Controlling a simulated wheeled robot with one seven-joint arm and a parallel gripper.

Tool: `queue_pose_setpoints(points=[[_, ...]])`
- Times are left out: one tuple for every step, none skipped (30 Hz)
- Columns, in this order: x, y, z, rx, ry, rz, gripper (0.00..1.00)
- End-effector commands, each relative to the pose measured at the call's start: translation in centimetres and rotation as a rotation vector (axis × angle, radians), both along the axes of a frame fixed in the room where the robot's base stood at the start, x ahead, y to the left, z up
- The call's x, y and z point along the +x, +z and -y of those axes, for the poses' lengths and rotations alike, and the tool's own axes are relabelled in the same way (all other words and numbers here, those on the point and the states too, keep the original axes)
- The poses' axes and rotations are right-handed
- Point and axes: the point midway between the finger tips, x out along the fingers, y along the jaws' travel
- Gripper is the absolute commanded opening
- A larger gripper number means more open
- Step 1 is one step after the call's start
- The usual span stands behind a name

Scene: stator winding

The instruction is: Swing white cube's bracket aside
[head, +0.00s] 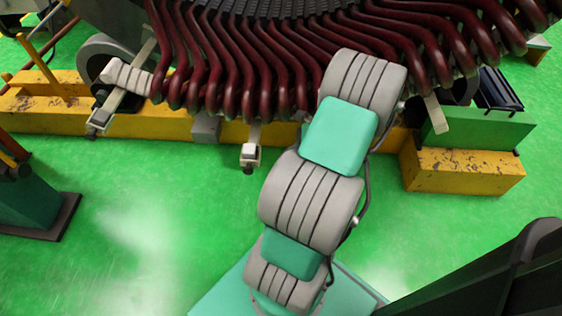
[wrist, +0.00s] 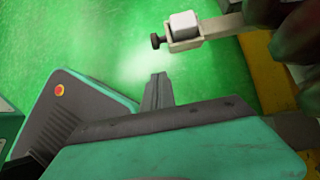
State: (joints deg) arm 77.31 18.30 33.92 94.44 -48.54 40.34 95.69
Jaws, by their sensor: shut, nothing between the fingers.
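In the wrist view a white cube (wrist: 184,24) sits in the U-shaped end of a pale bracket (wrist: 220,27), with a black knob (wrist: 158,41) on its outer end. The bracket reaches in from the dark coils at right. My gripper (wrist: 158,78) is shut and empty, below the knob in the picture and apart from it. In the head view a similar bracket with a white block (head: 250,151) hangs under the coils at centre, and another bracket end (head: 99,117) shows at left. My gripper is hidden in the head view.
Dark red stator coils (head: 230,70) hang across the top. A yellow beam (head: 60,125) runs beneath them, with a yellow block (head: 465,170) at right. A further pale bracket (head: 437,113) shows right of my arm. Green floor in front is mostly clear.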

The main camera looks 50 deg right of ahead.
Motion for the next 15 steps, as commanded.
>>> queue_pose_setpoints(points=[[0.6, -1.5, -0.6, 0.001, 0.004, -0.001, 0.00], [0.9, -2.0, -0.8, 0.001, 0.003, -0.001, 0.00], [1.4, -2.7, -1.1, 0.001, 0.004, -0.002, 0.00], [1.7, -3.2, -1.4, 0.000, 0.005, -0.002, 0.00], [2.0, -3.7, -1.7, 0.000, 0.004, -0.001, 0.00], [2.5, -4.4, -2.0, 0.000, 0.005, -0.002, 0.00], [2.8, -4.9, -2.2, -0.001, 0.005, -0.001, 0.00], [3.1, -5.4, -2.4, -0.001, 0.005, -0.001, 0.00], [3.5, -6.1, -2.8, -0.001, 0.005, -0.001, 0.00], [4.0, -6.0, -3.1, -0.004, 0.005, -0.001, 0.00], [4.5, -6.1, -3.5, -0.004, 0.006, -0.001, 0.00], [5.0, -6.1, -3.9, -0.004, 0.006, -0.001, 0.00], [5.3, -6.2, -4.1, -0.004, 0.005, -0.001, 0.00], [5.6, -6.2, -4.3, -0.004, 0.005, -0.001, 0.00], [5.9, -6.3, -4.5, -0.004, 0.004, 0.000, 0.00]])
